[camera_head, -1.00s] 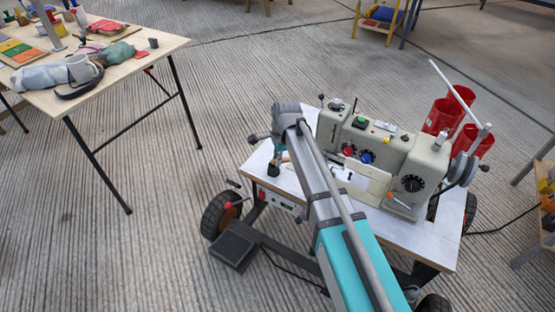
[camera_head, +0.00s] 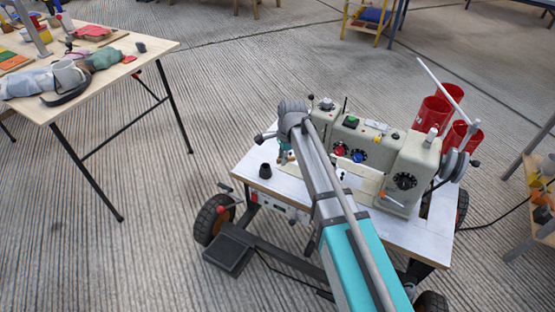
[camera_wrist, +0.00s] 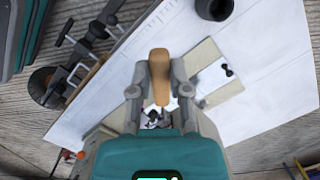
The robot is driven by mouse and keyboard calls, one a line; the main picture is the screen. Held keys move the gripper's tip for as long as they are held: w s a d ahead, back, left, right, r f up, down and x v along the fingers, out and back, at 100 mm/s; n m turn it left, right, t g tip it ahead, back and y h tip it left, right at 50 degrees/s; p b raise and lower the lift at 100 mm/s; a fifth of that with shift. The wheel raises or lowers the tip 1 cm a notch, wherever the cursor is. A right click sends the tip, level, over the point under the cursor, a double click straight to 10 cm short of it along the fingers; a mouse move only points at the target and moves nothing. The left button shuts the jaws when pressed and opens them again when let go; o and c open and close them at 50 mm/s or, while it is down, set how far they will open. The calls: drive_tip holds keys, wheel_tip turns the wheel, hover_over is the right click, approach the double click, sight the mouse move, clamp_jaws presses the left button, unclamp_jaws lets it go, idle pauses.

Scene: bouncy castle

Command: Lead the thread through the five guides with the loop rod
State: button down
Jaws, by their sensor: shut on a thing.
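The sewing machine (camera_head: 400,160) is a beige-grey body with knobs on a white table in the head view. My gripper (camera_wrist: 160,90) is shut on the tan wooden handle of a tool, probably the loop rod (camera_wrist: 159,68). The rod's thin end is hidden or too small to see. In the head view my gripper (camera_head: 284,156) is mostly hidden by my arm, left of the machine. A small black cup (camera_head: 265,171) stands on the table left of it; it also shows in the wrist view (camera_wrist: 213,8). I cannot make out the thread or the five guides.
The white table (camera_head: 420,232) sits on a wheeled frame. Red cups (camera_head: 434,113) and a slanted pale rod (camera_head: 441,82) stand at the machine's right. A cluttered wooden table (camera_head: 120,72) is at the left. Ribbed floor (camera_head: 195,125) between them is clear.

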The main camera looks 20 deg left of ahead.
drive_tip(key=shift+w+d+f, duration=0.1)
drive_tip(key=shift+w+d, duration=0.25)
drive_tip(key=shift+s+a, duration=0.1)
idle(1.2)
drive_tip(key=s+a, duration=0.3)
drive_tip(key=shift+s+a+r+p, duration=0.15)
drive_tip(key=shift+r+p, duration=0.2)
drive_tip(key=shift+r, duration=0.05)
drive_tip(key=shift+r, duration=0.1)
idle(0.6)
wheel_tip(320, 180, up, 31)
drive_tip(key=p, duration=3.1)
